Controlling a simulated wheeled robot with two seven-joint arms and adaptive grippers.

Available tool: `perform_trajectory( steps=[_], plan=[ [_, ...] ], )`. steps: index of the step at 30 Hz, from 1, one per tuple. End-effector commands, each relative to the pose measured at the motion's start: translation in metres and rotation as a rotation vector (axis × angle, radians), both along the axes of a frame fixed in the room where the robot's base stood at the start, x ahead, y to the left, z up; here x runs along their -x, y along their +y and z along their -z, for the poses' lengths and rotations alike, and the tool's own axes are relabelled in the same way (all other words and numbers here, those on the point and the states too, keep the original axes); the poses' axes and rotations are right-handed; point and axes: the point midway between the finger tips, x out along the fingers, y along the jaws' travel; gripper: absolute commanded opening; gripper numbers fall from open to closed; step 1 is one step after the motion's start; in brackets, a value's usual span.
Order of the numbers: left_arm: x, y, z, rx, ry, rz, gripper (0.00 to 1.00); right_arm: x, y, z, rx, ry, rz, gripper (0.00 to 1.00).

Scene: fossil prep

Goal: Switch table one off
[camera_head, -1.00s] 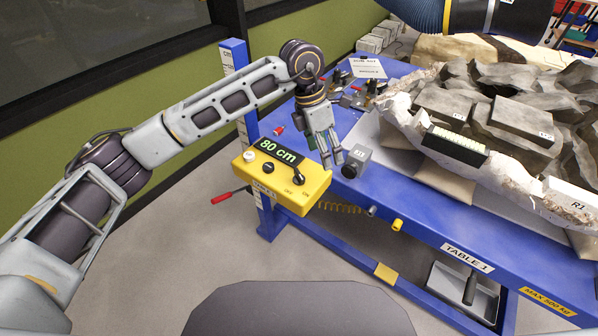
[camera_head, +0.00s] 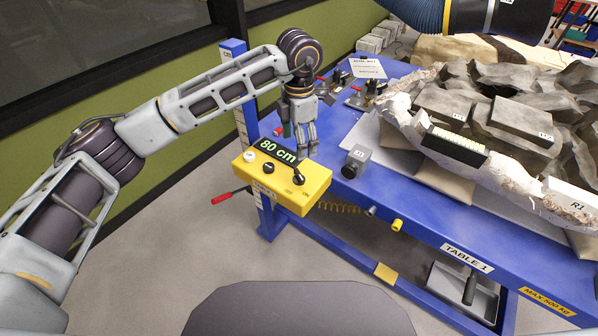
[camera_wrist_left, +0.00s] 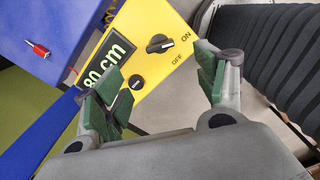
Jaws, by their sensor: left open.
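The yellow control box (camera_head: 283,182) is at the front left corner of the blue table marked TABLE 1 (camera_head: 468,258). Its green display (camera_head: 277,150) reads 80 cm. A black rotary switch (camera_head: 298,178) sits on its face; in the left wrist view the switch (camera_wrist_left: 159,44) has ON and OFF labels beside it, and its handle appears turned towards ON. My left gripper (camera_head: 300,146) is open and empty, just behind the box, fingers pointing down. In the left wrist view its fingers (camera_wrist_left: 160,68) frame the switch with a gap on both sides. My right gripper is out of view.
Black clamps with red handles (camera_head: 335,85) lie behind my gripper. A large fossil in a plaster jacket (camera_head: 500,110) fills the right of the table.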

Motion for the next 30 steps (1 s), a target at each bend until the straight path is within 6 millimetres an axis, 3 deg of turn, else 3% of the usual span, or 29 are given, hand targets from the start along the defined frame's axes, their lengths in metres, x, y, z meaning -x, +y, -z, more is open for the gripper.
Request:
perform_trajectory(
  steps=[8, 20, 30],
  plan=[
    [0.000, 0.000, 0.031, -0.001, 0.001, 0.000, 0.71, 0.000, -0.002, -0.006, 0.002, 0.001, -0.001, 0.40],
    [0.000, 0.000, 0.084, 0.000, 0.002, -0.001, 0.71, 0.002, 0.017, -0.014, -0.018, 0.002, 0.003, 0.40],
    [0.000, 0.000, 0.120, 0.000, 0.000, 0.000, 0.71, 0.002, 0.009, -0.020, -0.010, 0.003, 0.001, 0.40]
  ],
)
